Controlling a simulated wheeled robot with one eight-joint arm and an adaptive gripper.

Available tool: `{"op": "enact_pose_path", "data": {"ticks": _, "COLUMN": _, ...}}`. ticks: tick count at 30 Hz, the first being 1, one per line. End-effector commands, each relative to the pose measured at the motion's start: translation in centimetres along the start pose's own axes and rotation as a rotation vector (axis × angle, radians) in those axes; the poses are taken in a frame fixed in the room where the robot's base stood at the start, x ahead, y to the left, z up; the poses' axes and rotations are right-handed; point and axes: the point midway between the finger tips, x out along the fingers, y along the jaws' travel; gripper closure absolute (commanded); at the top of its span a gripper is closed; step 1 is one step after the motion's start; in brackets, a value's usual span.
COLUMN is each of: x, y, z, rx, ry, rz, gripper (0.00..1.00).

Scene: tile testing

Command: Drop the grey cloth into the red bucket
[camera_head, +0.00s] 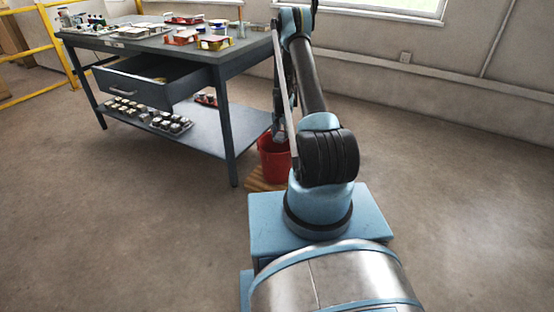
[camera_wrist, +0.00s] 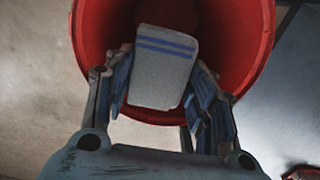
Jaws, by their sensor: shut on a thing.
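The grey cloth (camera_wrist: 162,72) has blue stripes near one end. In the wrist view it is held between the fingers of my gripper (camera_wrist: 165,100), which is shut on it. The cloth's striped end lies over the opening of the red bucket (camera_wrist: 258,45), and its lower end overlaps the near rim. In the head view the red bucket (camera_head: 272,160) stands on the floor beside the workbench, partly hidden by my arm. In that view my gripper is mostly hidden, and the cloth shows at most as a small pale patch above the bucket.
A grey workbench (camera_head: 185,52) with an open drawer (camera_head: 140,82) stands to the left, with boxes and small items on top. Its lower shelf (camera_head: 215,128) holds several small parts. A wooden board (camera_head: 262,186) lies under the bucket. The floor at right is clear.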

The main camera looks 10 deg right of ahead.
Motion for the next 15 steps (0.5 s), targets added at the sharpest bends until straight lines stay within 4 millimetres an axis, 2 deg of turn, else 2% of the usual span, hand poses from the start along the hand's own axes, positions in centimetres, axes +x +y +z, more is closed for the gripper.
{"op": "enact_pose_path", "data": {"ticks": 6, "x": 1.05, "y": -0.03, "z": 0.01, "rx": -0.001, "ry": 0.000, "rz": 0.000, "gripper": 0.71}}
{"op": "enact_pose_path", "data": {"ticks": 15, "x": 1.13, "y": -0.04, "z": 0.04, "rx": -0.001, "ry": 0.000, "rz": 0.000, "gripper": 0.71}}
